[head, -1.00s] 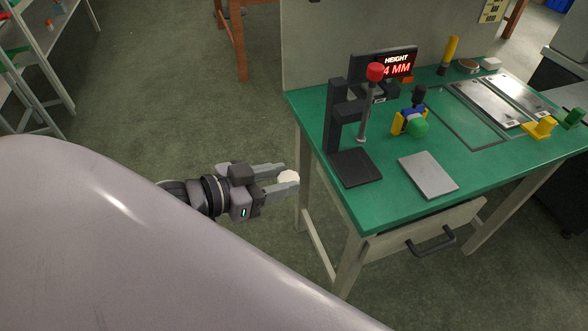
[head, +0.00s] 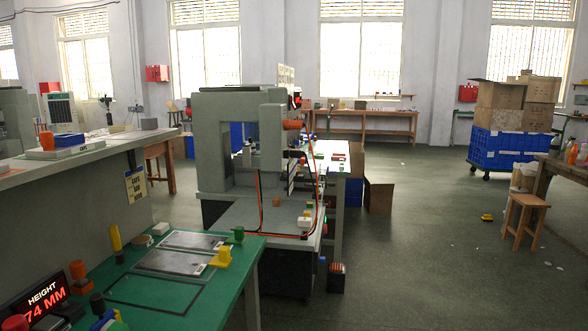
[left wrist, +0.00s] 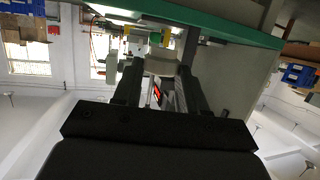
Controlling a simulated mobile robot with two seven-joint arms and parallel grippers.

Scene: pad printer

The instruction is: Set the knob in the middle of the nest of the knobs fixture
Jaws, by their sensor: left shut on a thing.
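In the left wrist view, my left gripper (left wrist: 160,80) is shut on a pale knob (left wrist: 161,66), held between the fingertips. The fingers hide part of the knob. The gripper is below the edge of a green bench top, which runs across the top of that view. The head view shows neither the left gripper nor the knob. My right gripper is in no view. I cannot tell which thing is the knobs fixture, and no nest can be made out.
The green bench (head: 140,313) carries metal plates (head: 170,262), a yellow block (head: 221,257), a green block (head: 237,236) and a red height display (head: 45,298). A grey pad printer (head: 230,130) stands beyond, with small coloured blocks on its bed. Floor at right is mostly clear.

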